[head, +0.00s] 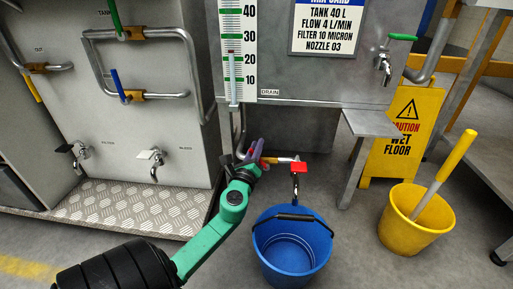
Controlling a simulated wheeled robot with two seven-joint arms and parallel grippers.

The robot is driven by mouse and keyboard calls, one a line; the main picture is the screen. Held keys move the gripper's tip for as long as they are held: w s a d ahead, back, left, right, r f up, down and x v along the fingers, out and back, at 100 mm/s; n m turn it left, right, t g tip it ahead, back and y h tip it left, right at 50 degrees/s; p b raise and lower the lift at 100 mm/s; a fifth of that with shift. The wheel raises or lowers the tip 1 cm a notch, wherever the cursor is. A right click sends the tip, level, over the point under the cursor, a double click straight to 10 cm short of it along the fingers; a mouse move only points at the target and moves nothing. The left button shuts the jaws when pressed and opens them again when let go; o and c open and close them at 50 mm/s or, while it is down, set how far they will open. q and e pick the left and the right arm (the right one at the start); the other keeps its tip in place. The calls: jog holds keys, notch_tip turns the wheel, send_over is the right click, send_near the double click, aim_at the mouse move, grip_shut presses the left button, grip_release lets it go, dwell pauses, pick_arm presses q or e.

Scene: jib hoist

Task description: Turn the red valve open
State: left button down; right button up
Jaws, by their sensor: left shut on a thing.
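The red valve has a brass-coloured body (281,160) on the drain pipe below the tank, above the blue bucket. My left gripper (257,152) reaches this pipe from the left and is shut at the valve's near side. A reddish lever shows between its purple-tinged fingers, mostly hidden by them; its exact angle cannot be told. To the right the pipe ends in a tap with a red block handle (299,168) and a spout pointing down. The blue bucket (291,243) stands under the spout. My right gripper is not in view.
A level gauge (237,50) is on the tank above. A metal stand (370,124), a yellow wet-floor sign (405,135) and a yellow bucket (398,227) stand to the right. A panel with green-lever (115,18), blue-lever (117,82) and yellow-lever (33,88) valves is at left.

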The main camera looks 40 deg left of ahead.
pick_arm(q)
jog(key=c, duration=0.8)
grip_release()
